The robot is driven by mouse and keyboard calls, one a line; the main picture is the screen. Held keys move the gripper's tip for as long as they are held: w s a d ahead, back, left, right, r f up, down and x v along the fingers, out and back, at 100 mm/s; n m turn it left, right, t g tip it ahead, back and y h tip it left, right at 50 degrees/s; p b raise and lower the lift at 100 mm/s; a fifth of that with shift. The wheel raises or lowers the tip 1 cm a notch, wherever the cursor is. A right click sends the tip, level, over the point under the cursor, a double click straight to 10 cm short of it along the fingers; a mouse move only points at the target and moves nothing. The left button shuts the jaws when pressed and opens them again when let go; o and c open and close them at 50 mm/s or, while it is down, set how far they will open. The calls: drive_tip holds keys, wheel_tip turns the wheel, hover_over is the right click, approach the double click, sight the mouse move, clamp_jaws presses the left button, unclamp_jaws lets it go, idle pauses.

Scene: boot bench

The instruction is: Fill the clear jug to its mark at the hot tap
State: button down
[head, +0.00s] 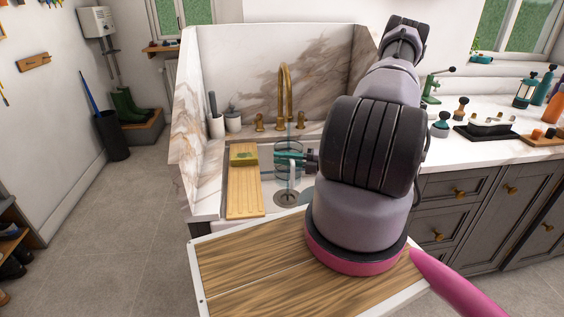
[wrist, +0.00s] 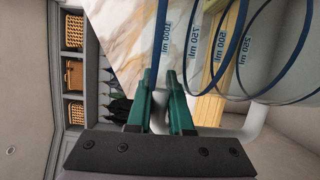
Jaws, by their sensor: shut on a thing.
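The clear jug (head: 287,180) is over the sink (head: 308,190), under the brass tap spout (head: 285,85). My gripper (head: 291,158) is shut on the jug, on its side toward my arm. The wrist view shows the green fingers of my gripper (wrist: 168,100) close beside the jug (wrist: 205,50), with blue bands and printing from 250 to 1000 ml. I cannot make out a water level in it. Two brass tap handles, left (head: 259,122) and right (head: 302,120), flank the spout. A faint bluish vertical streak shows below the spout; I cannot tell if water runs.
A wooden board (head: 243,195) with a green-topped sponge (head: 243,155) lies left of the jug. Cups (head: 216,125) stand behind it. A counter (head: 470,150) with several tools is at the right. My arm hides part of the sink's right side.

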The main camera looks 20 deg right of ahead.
sight(284, 143)
drive_tip(key=shift+w+d, duration=0.75)
drive_tip(key=shift+w, duration=0.8)
drive_tip(key=shift+w+d, duration=0.7)
drive_tip(key=shift+w, duration=0.8)
drive_tip(key=shift+w+d, duration=0.75)
drive_tip(key=shift+w, duration=0.8)
idle(3.4)
